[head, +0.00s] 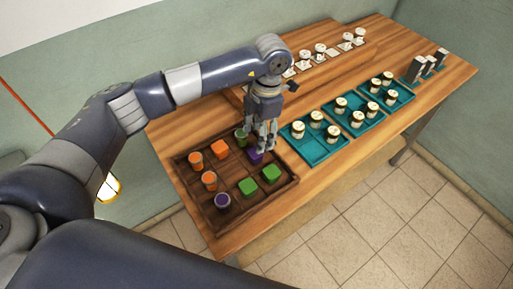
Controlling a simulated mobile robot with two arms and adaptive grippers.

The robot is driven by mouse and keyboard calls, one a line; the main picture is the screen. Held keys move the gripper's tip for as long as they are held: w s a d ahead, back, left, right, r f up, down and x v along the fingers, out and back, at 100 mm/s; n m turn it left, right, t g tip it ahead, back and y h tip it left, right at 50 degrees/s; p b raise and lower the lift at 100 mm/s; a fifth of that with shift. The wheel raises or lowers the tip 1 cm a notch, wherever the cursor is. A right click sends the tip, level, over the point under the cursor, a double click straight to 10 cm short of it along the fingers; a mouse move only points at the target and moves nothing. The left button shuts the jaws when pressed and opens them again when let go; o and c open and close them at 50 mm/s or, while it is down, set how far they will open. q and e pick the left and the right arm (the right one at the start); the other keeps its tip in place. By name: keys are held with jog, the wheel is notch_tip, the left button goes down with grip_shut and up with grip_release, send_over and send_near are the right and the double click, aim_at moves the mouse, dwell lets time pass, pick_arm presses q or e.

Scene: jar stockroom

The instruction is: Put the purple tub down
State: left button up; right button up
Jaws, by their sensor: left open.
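A purple tub (255,157) sits in a compartment of the dark wooden crate (207,236), toward its right back side. My left gripper (262,147) is right above this tub, pointing down, with its fingers open. The fingers partly cover the tub, and I cannot tell whether they touch it. Another purple-topped jar (222,201) stands at the front of the crate. My right gripper is not in view.
Orange tubs (220,149), orange jars (209,179), green tubs (271,173) and a green jar (241,136) share the crate. Teal trays (318,151) with several jars stand to the right. White items (320,48) line the raised back shelf.

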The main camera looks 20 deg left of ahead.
pick_arm(q)
jog(key=r, duration=0.4)
jog(key=shift+w+d+b, duration=0.15)
jog(key=shift+d+b, duration=0.05)
jog(key=shift+b, duration=0.15)
